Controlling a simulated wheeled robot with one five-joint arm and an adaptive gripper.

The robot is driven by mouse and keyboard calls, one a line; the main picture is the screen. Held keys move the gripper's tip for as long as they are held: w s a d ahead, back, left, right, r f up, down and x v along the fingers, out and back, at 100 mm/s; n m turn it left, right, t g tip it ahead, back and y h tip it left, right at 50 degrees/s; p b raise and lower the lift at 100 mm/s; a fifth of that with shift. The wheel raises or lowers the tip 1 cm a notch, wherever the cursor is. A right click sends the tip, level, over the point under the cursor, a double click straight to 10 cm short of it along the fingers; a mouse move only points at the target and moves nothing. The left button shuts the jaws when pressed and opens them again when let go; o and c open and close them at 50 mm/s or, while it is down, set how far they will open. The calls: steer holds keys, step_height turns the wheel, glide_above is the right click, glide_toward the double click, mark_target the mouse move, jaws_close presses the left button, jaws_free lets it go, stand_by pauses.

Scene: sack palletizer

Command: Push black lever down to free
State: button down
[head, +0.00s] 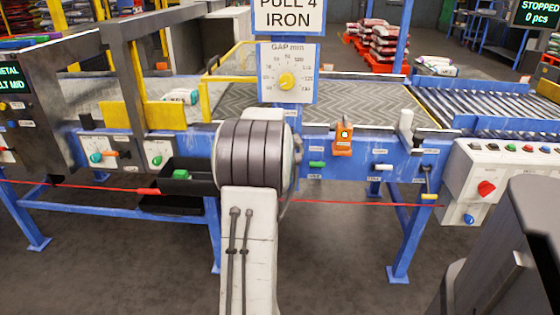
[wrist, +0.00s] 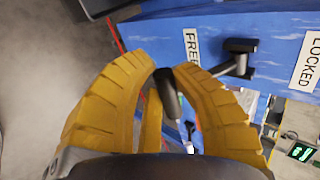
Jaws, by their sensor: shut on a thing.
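In the wrist view, a black lever (wrist: 238,66) is mounted on a blue panel between the white FREE label (wrist: 191,47) and the LOCKED label (wrist: 307,62). Its bent rod runs from the pivot toward the FREE side. My gripper (wrist: 171,78) has its two yellow fingers closed around the black handle at the rod's end. One finger covers part of the rod. In the head view, my arm's large joint hides the gripper and most or all of the lever.
The blue conveyor frame (head: 395,165) carries other controls, including an orange box (head: 343,138) and a dial sign (head: 287,75). A red cord (head: 338,203) crosses in front. A white control box (head: 505,165) stands at right. A black bin (head: 185,172) is left of my arm.

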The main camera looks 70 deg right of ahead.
steer(key=shift+w+d+f+b, duration=0.1)
steer(key=shift+d+f+b, duration=0.25)
steer(key=shift+f, duration=0.4)
steer(key=c, duration=1)
jaws_free()
steer(key=shift+o, duration=0.2)
steer(key=shift+r, duration=0.15)
steer(key=v, duration=1.1)
steer(key=shift+a+r, duration=0.2)
steer(key=shift+a, duration=0.15)
